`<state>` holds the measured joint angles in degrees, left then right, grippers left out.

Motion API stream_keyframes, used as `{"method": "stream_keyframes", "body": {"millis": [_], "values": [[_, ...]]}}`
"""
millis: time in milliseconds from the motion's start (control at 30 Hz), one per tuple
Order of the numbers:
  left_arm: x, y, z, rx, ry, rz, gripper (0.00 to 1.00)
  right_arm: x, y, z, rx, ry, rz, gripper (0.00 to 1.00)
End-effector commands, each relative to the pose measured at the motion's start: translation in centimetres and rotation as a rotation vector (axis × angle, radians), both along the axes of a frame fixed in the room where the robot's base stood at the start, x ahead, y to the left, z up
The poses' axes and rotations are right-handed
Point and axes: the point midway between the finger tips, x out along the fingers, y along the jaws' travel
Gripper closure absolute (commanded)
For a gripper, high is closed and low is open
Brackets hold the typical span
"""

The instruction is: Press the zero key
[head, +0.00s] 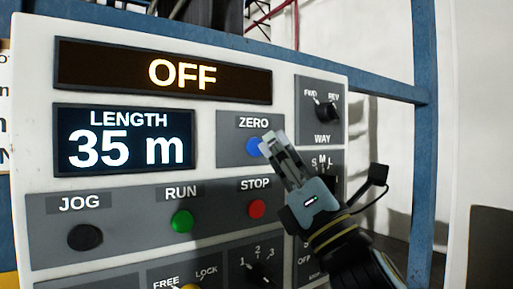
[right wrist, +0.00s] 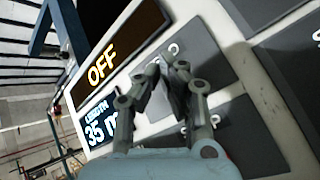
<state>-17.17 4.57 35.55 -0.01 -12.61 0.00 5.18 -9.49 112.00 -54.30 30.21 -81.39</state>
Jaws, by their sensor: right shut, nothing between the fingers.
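The zero key is a blue round button (head: 254,147) under the label ZERO on a grey plate of the white control panel (head: 207,120). My right gripper (head: 268,140) is shut and empty. Its fingertips are in front of the blue key's right edge in the head view and partly cover it. I cannot tell whether they touch it. In the right wrist view the shut fingers (right wrist: 168,68) point at the ZERO plate (right wrist: 195,65) and hide the key. The display (head: 123,138) reads LENGTH 35 m. My left gripper is not in view.
The upper display (head: 163,72) reads OFF. Below are a black JOG button (head: 85,237), a green RUN button (head: 181,221) and a red STOP button (head: 256,209). A FWD/REV knob (head: 326,107) is to the right. A blue frame post (head: 424,150) stands right of the panel.

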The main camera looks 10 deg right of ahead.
Motion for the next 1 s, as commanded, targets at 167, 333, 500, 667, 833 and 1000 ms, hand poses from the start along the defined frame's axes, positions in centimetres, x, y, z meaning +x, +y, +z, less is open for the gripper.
{"method": "stream_keyframes", "body": {"millis": [167, 333, 500, 667, 833, 1000], "values": [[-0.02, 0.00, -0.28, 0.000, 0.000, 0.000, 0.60, 0.54, 0.20, 0.01, 0.001, 0.000, 0.000, 1.00], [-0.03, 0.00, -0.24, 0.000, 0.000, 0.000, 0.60, 0.57, 0.21, 0.04, 0.001, 0.000, 0.000, 1.00], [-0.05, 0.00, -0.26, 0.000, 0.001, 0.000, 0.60, 0.59, 0.22, 0.03, 0.000, 0.000, 0.000, 1.00], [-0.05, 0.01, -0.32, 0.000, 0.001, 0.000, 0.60, 0.70, 0.26, 0.02, 0.000, 0.000, 0.000, 1.00], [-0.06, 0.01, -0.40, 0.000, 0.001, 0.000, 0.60, 0.90, 0.33, 0.01, 0.000, 0.000, 0.000, 1.00], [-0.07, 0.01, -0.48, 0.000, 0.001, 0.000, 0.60, 1.11, 0.41, 0.05, 0.001, 0.000, 0.000, 1.00]]}}
